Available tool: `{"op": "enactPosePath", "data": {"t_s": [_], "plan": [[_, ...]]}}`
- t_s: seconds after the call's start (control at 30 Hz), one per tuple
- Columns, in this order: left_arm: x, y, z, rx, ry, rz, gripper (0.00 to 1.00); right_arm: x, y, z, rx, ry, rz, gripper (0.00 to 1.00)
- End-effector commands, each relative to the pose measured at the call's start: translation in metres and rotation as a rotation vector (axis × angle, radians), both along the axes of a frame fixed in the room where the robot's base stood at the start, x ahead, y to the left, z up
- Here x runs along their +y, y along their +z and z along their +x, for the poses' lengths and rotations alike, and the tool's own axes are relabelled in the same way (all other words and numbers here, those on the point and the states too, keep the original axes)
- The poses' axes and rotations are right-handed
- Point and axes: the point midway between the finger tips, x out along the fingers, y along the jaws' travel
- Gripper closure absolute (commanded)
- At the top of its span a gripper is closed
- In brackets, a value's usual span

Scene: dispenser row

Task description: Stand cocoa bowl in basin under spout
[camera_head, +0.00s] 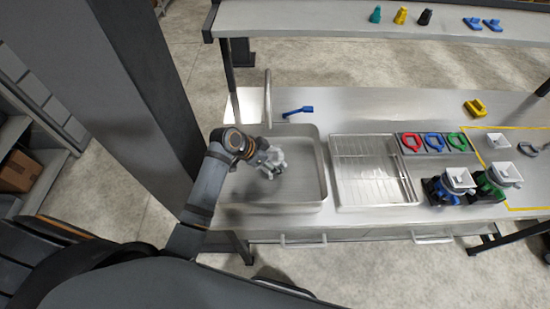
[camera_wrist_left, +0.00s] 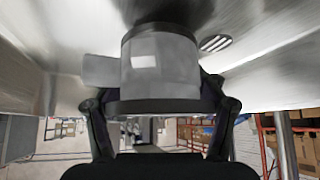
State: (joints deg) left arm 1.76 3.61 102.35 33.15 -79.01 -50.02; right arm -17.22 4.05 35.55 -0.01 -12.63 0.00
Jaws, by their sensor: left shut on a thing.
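My left gripper (camera_head: 272,167) reaches in from the left over the metal basin (camera_head: 322,175). It is shut on a grey cylindrical vessel (camera_wrist_left: 160,72), which I take to be the cocoa bowl. In the left wrist view the vessel has dark bands at top and bottom and a pale patch on its side. In the head view the gripper and vessel blend into one pale shape, and I cannot tell whether the vessel touches the basin floor. The spout (camera_head: 268,95) rises behind the basin, beyond the gripper. My right gripper is not in view.
A blue handled item (camera_head: 298,111) lies behind the basin. A wire rack (camera_head: 370,172) is right of it. A shelf (camera_head: 330,22) crosses the back.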

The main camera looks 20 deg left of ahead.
Motion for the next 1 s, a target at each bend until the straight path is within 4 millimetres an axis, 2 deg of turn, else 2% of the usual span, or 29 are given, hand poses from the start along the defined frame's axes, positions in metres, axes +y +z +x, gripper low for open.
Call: {"op": "enactPosePath", "data": {"t_s": [0.03, 0.1, 0.5, 0.53, 0.67, 0.7, 1.0], "plan": [[0.003, 0.004, 0.009, -0.001, 0.001, 0.001, 0.64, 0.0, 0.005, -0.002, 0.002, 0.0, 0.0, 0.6], [0.002, -0.005, 0.006, 0.005, 0.0, -0.001, 0.64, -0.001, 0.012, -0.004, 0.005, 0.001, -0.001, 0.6], [0.002, -0.016, 0.006, 0.0, 0.0, 0.0, 0.64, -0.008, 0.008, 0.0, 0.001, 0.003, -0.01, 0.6], [0.002, -0.015, 0.007, 0.0, 0.0, 0.0, 0.27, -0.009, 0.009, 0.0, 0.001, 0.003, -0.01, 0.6], [0.002, -0.014, 0.006, 0.0, 0.0, 0.0, 0.09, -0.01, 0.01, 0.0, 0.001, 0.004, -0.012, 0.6], [0.002, -0.014, 0.006, 0.0, 0.0, 0.0, 0.06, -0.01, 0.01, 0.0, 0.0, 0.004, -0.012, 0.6], [0.002, -0.014, 0.006, 0.0, 0.0, 0.0, 0.06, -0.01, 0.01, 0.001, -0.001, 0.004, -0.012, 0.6]]}}
